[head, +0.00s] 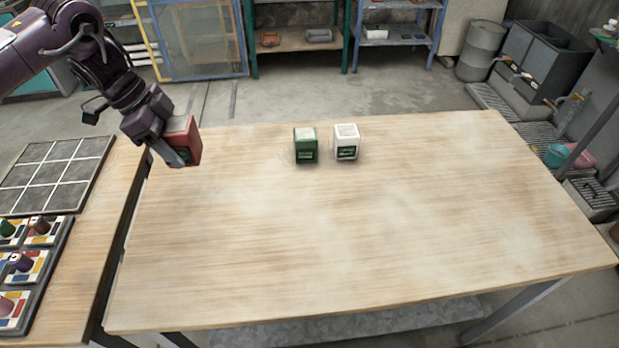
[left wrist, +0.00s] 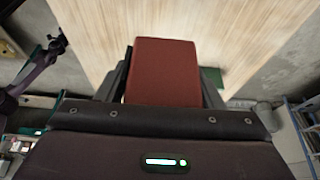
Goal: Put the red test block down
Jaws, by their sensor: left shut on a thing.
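My left gripper (head: 170,150) is shut on the red test block (head: 186,140) near the far left corner of the wooden table (head: 350,240). In the left wrist view the red block (left wrist: 164,72) sits between the two fingers of my left gripper (left wrist: 165,85), with the table top (left wrist: 230,30) beyond it. Whether the block touches the table is hard to tell. A green block (head: 305,145) and a white block (head: 346,141) stand side by side at the table's far side, right of the gripper. My right gripper is not in view.
A side table at the left holds a dark grid tray (head: 55,175) and a rack of small coloured pieces (head: 25,262). The middle, front and right of the wooden table are clear. Shelves (head: 300,38) and a grey drum (head: 481,50) stand on the floor behind.

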